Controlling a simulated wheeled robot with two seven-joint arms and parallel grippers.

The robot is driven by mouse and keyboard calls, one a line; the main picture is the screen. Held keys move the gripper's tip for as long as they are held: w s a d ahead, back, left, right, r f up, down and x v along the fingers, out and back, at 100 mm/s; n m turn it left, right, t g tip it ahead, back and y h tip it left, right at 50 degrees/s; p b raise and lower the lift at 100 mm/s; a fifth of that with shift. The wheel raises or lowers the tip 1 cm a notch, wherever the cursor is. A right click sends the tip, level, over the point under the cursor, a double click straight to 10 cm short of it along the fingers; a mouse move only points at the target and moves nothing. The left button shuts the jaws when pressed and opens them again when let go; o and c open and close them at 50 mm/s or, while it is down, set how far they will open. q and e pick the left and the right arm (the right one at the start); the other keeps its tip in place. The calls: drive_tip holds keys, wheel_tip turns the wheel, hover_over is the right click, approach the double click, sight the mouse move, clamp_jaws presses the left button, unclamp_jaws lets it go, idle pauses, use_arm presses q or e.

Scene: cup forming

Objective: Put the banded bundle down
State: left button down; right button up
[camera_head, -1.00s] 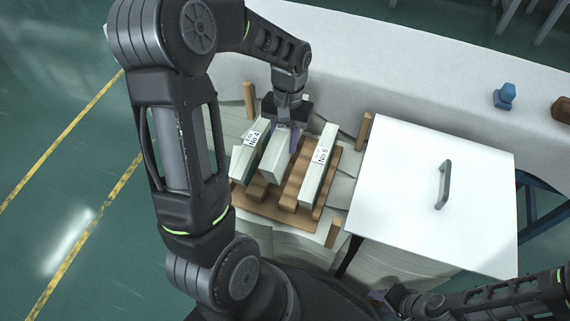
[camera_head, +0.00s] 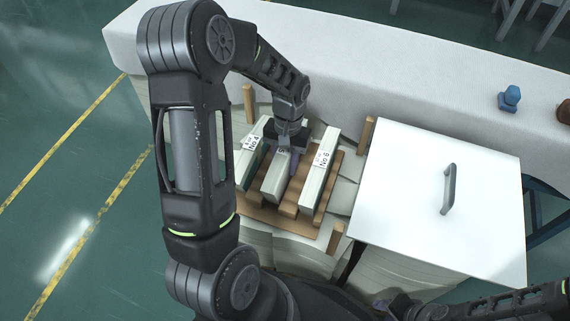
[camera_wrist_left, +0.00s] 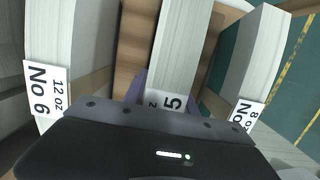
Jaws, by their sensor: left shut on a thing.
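The No 5 bundle (camera_head: 273,183) is a pale stack of paper blanks with a white label; it also shows in the left wrist view (camera_wrist_left: 178,50). My left gripper (camera_head: 287,152) is shut on it, with purple fingers at its two sides. It sits in the gap between the No 4 bundle (camera_head: 247,166) and the No 6 bundle (camera_head: 320,178), over the wooden rack (camera_head: 330,192). I cannot tell whether its underside touches the rack. My right gripper (camera_head: 388,303) is low at the bottom edge, small and dark; its jaw opening is unclear.
A white box with a grey handle (camera_head: 449,188) stands right of the rack. Wooden posts (camera_head: 367,135) rise around the rack. A blue object (camera_head: 510,98) and a brown one (camera_head: 563,112) lie on the light table (camera_head: 420,75) at far right. The table's middle is clear.

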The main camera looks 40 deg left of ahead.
use_arm(q)
drive_tip(key=shift+f, duration=0.25)
drive_tip(key=c, duration=1.1)
unclamp_jaws()
drive_tip(key=shift+s, duration=0.1)
drive_tip(key=shift+o, duration=0.4)
drive_tip(key=shift+r, duration=0.1)
drive_tip(key=r+p, duration=0.1)
drive_tip(key=r, duration=0.2)
drive_tip(key=w+r+p, duration=0.1)
drive_tip(key=r, duration=0.3)
drive_tip(key=r+p, duration=0.1)
drive_tip(key=r, duration=0.3)
drive_tip(key=shift+w+a+r+p, duration=0.2)
drive_tip(key=shift+w+a+p, duration=0.1)
drive_tip(key=shift+w, duration=0.1)
drive_tip(key=shift+w+r, duration=0.1)
drive_tip(key=shift+r, duration=0.35)
